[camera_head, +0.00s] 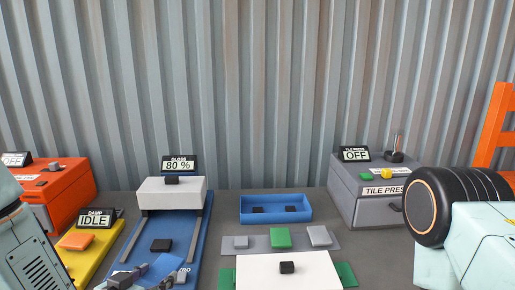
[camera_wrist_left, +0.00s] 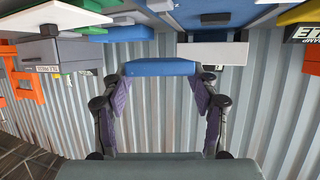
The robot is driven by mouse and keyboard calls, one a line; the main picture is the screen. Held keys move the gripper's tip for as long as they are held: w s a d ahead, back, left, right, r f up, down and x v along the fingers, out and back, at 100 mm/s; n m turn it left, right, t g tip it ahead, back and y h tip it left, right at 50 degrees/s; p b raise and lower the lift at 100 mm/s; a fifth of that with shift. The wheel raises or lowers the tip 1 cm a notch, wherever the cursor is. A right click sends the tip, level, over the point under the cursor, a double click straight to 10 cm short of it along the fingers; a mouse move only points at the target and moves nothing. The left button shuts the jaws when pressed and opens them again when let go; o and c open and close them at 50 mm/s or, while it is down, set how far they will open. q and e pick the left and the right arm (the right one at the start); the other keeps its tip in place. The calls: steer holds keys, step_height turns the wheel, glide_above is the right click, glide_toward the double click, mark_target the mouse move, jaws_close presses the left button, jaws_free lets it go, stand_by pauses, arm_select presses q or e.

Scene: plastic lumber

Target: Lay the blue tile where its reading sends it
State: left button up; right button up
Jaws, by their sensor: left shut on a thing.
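My left gripper (camera_head: 145,276) is low at the front of the head view, over the near end of the blue-based gloss meter (camera_head: 195,245). In the left wrist view its two purple-padded fingers (camera_wrist_left: 160,92) are shut on the blue tile (camera_wrist_left: 160,68), one at each end. In the head view the tile is hard to tell from the blue base. The gloss display (camera_head: 179,165) reads 80 %. A blue tray (camera_head: 275,217) with two small dark pieces inside stands at the back middle. My right gripper is not in view.
A grey strip (camera_head: 262,243) carries grey and green tiles. In front is a white board (camera_head: 260,272) with a black knob and green edges. The grey tile press (camera_head: 345,195), right, reads OFF. The yellow damp unit (camera_head: 92,250), left, reads IDLE. An orange box (camera_head: 75,185) stands behind it.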

arm_select(q)
steer(key=s+d+f+m+g+h+b, duration=0.5)
steer(key=s+f+m+h+b, duration=0.2)
steer(key=s+b, duration=0.3)
steer(key=shift+s+d+m+b, duration=0.15)
steer(key=shift+s+m+b, duration=0.1)
steer(key=shift+m+b, duration=0.4)
